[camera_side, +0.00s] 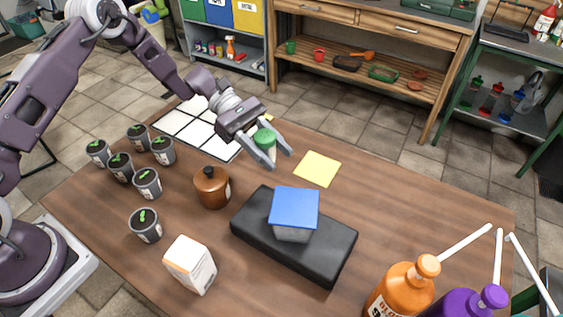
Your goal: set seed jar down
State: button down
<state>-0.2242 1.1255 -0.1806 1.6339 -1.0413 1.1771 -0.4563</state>
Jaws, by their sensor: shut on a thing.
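The seed jar (266,143), a small clear jar with a green lid, is between the fingers of my gripper (277,159). My gripper is shut on it, and the fingers hide part of its body. The jar looks upright, just left of a flat yellow square (317,169) on the wooden table (330,215). I cannot tell whether the jar's bottom touches the table.
A white gridded sheet (186,138) lies behind my gripper. A brown jar (212,187), several seedling pots (147,184) and a white box (190,264) stand left. A blue-lidded container (295,211) sits on a black block (325,252). Orange (402,290) and purple (470,303) pump bottles stand front right.

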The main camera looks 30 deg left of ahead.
aim_at(298, 165)
jog(key=w+f+n+t, duration=0.2)
jog(key=w+n+t, duration=0.25)
jog(key=w, duration=0.75)
jog(key=shift+t, duration=0.25)
notch_tip(298, 165, down, 9)
jog(key=shift+w+d+f, duration=0.1)
jog(key=shift+w+d, duration=0.05)
jog(key=shift+f, duration=0.15)
jog(key=c, duration=0.8)
grip_release()
